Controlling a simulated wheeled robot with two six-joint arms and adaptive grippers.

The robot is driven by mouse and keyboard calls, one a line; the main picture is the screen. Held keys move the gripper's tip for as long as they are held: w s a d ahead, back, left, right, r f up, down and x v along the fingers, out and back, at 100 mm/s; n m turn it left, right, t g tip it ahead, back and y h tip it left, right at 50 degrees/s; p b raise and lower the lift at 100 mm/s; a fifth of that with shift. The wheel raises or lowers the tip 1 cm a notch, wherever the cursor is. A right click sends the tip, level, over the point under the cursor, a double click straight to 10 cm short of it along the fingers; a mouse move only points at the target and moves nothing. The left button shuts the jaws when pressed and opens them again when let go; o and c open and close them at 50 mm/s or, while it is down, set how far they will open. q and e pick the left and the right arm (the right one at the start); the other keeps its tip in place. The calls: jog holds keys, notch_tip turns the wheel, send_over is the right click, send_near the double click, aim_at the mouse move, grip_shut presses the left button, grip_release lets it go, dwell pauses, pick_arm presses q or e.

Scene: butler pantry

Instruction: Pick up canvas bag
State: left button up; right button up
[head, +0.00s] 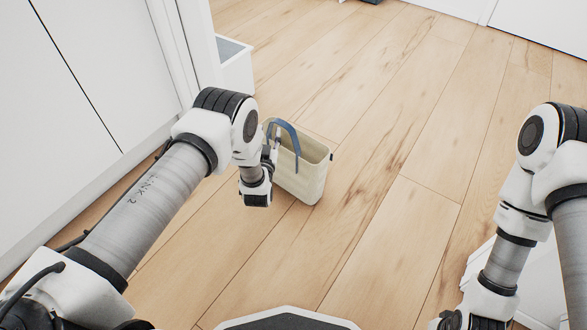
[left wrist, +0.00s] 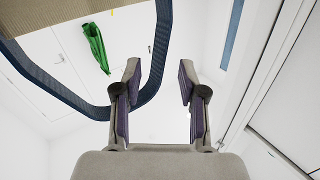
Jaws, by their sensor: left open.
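The canvas bag (head: 308,170) is cream, open-topped and stands upright on the floor, with a blue strap handle (head: 286,128) arching over it. My left gripper (head: 271,150) is beside the bag's upper left side, at the handle, and partly hidden by its own arm. In the left wrist view my left gripper (left wrist: 160,82) is open; the blue strap (left wrist: 160,45) loops down between the fingers and around the left finger. Part of the bag's beige body (left wrist: 60,10) shows at the top left. My right arm is at the right, its gripper barely visible at the bottom edge.
A white bin (head: 237,68) stands behind the bag by the white cabinet wall (head: 90,80) on the left. The wooden floor (head: 400,130) is clear to the right of the bag. A green cloth-like thing (left wrist: 96,47) hangs in the left wrist view.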

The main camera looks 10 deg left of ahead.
aim_at(270, 127)
pick_arm(q)
jog(key=w, duration=0.1)
jog(key=w+b, duration=0.1)
jog(key=w, duration=0.1)
jog(key=shift+w+a+f+b, duration=0.1)
jog(key=shift+a+f+b, duration=0.2)
jog(key=shift+f+b, duration=0.1)
jog(key=shift+w+r, duration=0.15)
jog(key=shift+w, duration=0.15)
jog(key=shift+r, duration=0.15)
pick_arm(e)
notch_tip(270, 127, down, 3)
jog(key=shift+r, duration=0.15)
pick_arm(q)
grip_shut()
